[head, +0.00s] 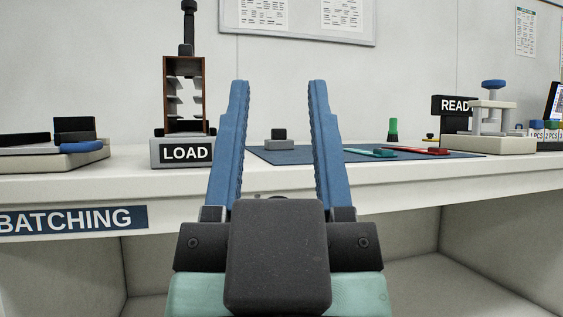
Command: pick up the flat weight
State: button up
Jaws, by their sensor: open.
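A small dark grey block with a knob on top (279,145), which looks like the flat weight, sits upright near the left part of the blue mat (320,156). It shows between my gripper's two fingers, farther back than they are. My gripper (278,90) is open and empty, with its long blue fingers pointing up in the picture, in front of the bench. The fingers do not appear to touch the weight. They cover parts of the mat and bench edge.
The LOAD stand (183,151) with a brown slotted rack (184,95) is close left of my gripper. Teal (370,152) and red (424,150) tools and a green-topped piece (393,130) are right. A READY press (490,125) stands farther right.

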aim_at(278, 142)
jog(key=i+l+z, duration=0.15)
jog(key=i, duration=0.25)
jog(key=i+l+z, duration=0.2)
jog(key=i+l, duration=0.15)
jog(key=i+l+z, duration=0.15)
jog(key=i, duration=0.35)
